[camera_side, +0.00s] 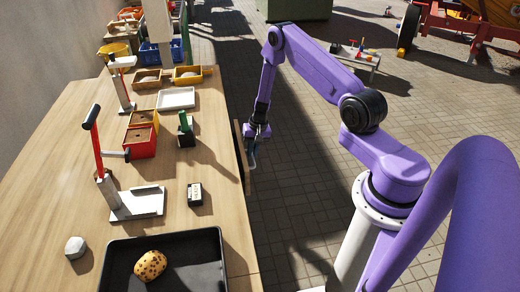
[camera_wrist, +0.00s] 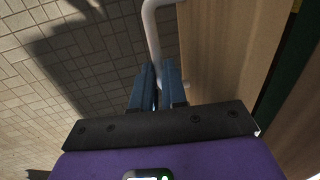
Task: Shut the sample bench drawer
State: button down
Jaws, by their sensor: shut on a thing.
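The sample bench (camera_side: 60,160) has a wooden drawer front (camera_side: 239,150) at its right edge, which appears to stand a little out from the bench. How far the drawer is open is hard to tell. In the wrist view the drawer's wooden face (camera_wrist: 225,50) fills the right of the middle. A pale bent bar handle (camera_wrist: 152,30) runs down from the top between my blue fingers. My gripper (camera_wrist: 157,88) is shut on this handle. In the side view my gripper (camera_side: 254,150) is beside the drawer front, low by the bench edge, and the handle is mostly hidden.
On the bench are a black tray (camera_side: 215,250) with a spotted potato (camera_side: 150,265), a red-handled stand (camera_side: 100,160), a red box (camera_side: 140,143) and a small dark device (camera_side: 195,195). Paved floor (camera_side: 300,200) lies open right of the bench.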

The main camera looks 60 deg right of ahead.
jog(key=shift+w, duration=0.1)
jog(key=c, duration=1.2)
grip_release()
jog(key=shift+o, duration=0.2)
notch_tip(320, 180, up, 17)
jog(key=s+d, duration=0.2)
jog(key=shift+s, duration=0.15)
jog(key=shift+d+r, duration=0.1)
